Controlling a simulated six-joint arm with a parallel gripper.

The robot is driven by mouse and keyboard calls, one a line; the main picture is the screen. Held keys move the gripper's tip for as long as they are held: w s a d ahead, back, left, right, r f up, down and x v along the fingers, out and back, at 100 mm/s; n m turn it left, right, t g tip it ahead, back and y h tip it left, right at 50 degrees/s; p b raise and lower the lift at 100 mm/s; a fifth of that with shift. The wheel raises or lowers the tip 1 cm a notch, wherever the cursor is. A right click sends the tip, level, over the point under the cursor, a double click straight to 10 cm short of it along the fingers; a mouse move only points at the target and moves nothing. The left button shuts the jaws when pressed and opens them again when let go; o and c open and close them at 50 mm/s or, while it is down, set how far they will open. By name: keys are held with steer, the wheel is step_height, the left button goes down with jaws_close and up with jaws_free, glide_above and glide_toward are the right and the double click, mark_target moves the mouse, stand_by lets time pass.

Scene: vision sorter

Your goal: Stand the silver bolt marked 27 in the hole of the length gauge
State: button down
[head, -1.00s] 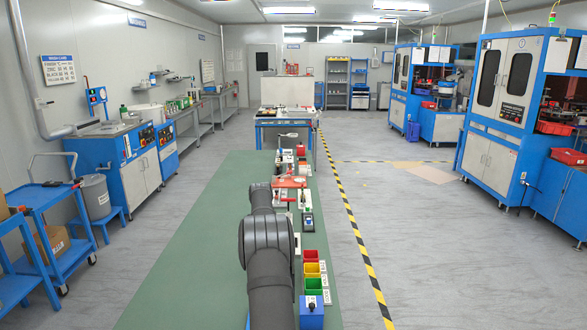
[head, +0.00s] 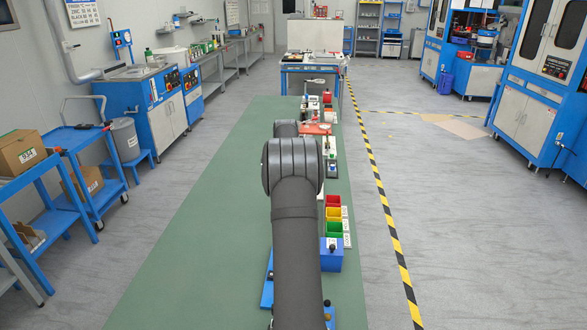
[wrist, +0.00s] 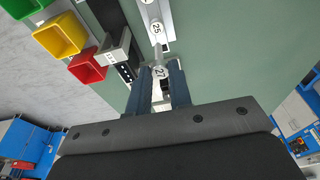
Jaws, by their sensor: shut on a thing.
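In the wrist view my gripper (wrist: 161,72) is shut on the silver bolt marked 27 (wrist: 160,73), whose round numbered face shows between the fingertips. The rest of that bolt is hidden by the fingers. Just beyond it, a silver part with a round mark 25 (wrist: 155,27) lies on a pale strip. Left of the fingers is a grey and black device with white marks (wrist: 125,72), perhaps the length gauge; I cannot make out its hole. In the head view my own arm hides the gripper and the bolt.
Red (head: 333,201), yellow (head: 333,214) and green (head: 334,229) bins line the right edge of the green bench (head: 205,220), with a blue box (head: 331,260) nearer. The bench left of my arm is clear. A yellow-black floor stripe (head: 388,220) runs to the right.

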steer(key=s+d+r, duration=0.1)
steer(key=s+r, duration=0.1)
steer(key=s, duration=0.8)
steer(key=s+d+r, duration=0.1)
steer(key=s+r, duration=0.1)
steer(key=s, duration=0.8)
steer(key=shift+w+a+f, duration=0.1)
steer(key=shift+f, duration=2.85)
steer(key=shift+f, duration=1.8)
steer(key=c, duration=0.8)
jaws_free()
steer(key=shift+c, duration=0.2)
steer(key=shift+r, duration=0.1)
step_height(320, 180, up, 8)
